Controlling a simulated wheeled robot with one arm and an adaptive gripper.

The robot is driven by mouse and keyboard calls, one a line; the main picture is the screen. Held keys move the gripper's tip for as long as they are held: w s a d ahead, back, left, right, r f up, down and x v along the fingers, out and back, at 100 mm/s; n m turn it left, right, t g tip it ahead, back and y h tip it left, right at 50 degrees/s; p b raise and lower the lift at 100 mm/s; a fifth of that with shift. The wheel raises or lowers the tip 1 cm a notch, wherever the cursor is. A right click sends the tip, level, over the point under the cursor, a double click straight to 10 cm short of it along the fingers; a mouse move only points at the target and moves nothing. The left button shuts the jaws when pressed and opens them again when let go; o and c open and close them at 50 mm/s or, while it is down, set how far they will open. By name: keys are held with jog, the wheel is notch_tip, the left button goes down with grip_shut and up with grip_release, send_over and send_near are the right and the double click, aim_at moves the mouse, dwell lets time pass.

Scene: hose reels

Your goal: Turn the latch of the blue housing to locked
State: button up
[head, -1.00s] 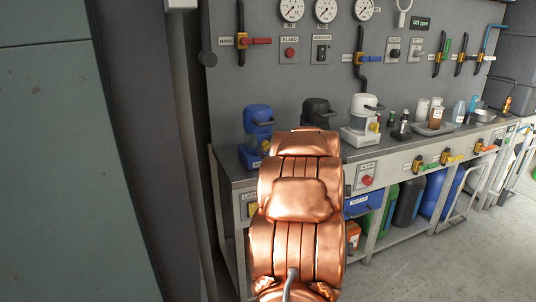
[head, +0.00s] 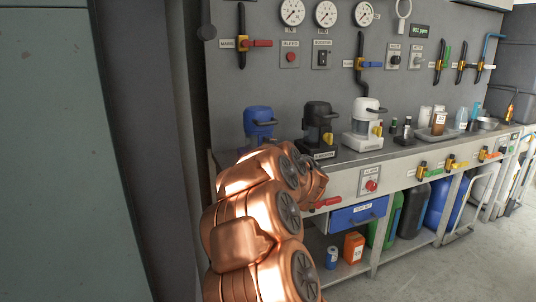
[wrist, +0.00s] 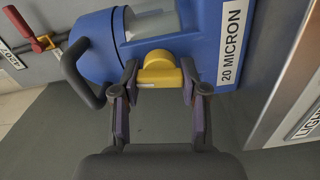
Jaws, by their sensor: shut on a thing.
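The blue housing (head: 259,117) stands at the left end of the bench, its lower part hidden behind my copper arm. In the wrist view the blue housing (wrist: 210,38) fills the top, with a "20 MICRON" label, a clear window and a dark curved handle (wrist: 77,72). Its yellow latch (wrist: 159,61) sticks out toward my gripper. My gripper (wrist: 159,72) is shut on this latch, one finger on each side. In the head view the gripper is hidden behind my arm. The latch's locked or unlocked marking is not readable.
A black housing (head: 320,124) and a white housing (head: 362,122) stand to the right on the bench. A red-handled valve (wrist: 38,42) and a labelled panel edge (wrist: 295,95) flank the wrist view. Open floor (head: 440,270) lies at right.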

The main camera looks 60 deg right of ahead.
jog(key=shift+n+b, duration=0.4)
jog(key=shift+n, duration=0.5)
jog(key=o, duration=1.1)
jog(key=shift+o, duration=0.2)
jog(key=v, duration=1.2)
jog(key=shift+f, duration=0.1)
